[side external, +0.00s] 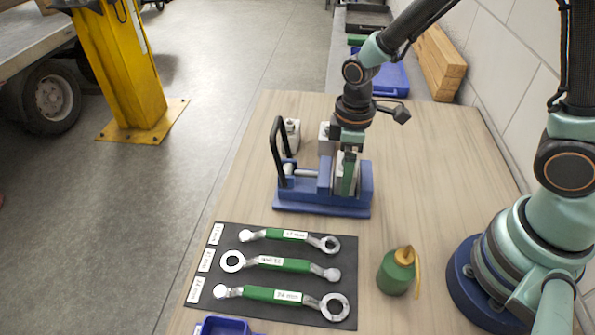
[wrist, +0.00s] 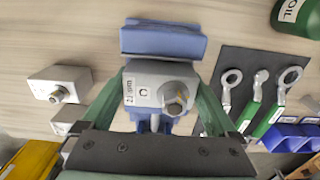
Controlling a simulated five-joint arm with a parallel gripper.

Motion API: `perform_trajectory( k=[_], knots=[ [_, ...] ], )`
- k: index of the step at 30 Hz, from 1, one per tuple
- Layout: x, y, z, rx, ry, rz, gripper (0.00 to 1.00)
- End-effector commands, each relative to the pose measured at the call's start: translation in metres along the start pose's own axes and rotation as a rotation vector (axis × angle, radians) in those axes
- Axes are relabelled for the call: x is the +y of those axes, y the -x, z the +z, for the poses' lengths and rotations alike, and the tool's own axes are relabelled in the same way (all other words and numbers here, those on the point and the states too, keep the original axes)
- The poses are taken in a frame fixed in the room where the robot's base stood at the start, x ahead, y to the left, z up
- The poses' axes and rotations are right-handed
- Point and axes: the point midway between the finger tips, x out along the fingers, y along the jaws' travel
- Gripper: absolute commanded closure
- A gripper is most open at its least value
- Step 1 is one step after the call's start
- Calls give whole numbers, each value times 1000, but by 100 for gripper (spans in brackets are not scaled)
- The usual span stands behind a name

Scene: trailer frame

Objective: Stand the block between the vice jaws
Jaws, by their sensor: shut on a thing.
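The grey block (wrist: 145,80) has a hex bolt on its top and a small size label. My gripper (side external: 346,178) is shut on it, with a green finger on each side in the wrist view. The blue vice (side external: 292,205) stands on the table with a black lever handle. In the side view the held block (side external: 339,178) is upright and low in the gap between the vice jaws, partly hidden by a finger. I cannot tell whether it touches the vice bed. The vice also shows in the wrist view (wrist: 165,40).
Two other grey blocks (side external: 292,128) (side external: 325,140) stand behind the vice. A black mat (side external: 225,270) with three green-handled wrenches lies in front. A green oil bottle (side external: 395,275) stands at right, and a blue bin (side external: 225,326) at the front edge.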

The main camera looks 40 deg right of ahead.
Motion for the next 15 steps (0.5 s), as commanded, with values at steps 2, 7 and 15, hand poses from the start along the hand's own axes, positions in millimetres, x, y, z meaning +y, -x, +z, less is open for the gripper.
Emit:
perform_trajectory(
  k=[2, 7, 15],
  knots=[
    [0, 1, -1, 2, 0, 1, 98],
    [0, -2, 0, 0, 0, 0, 98],
    [0, -2, 0, 0, 0, 0, 0]
  ],
)
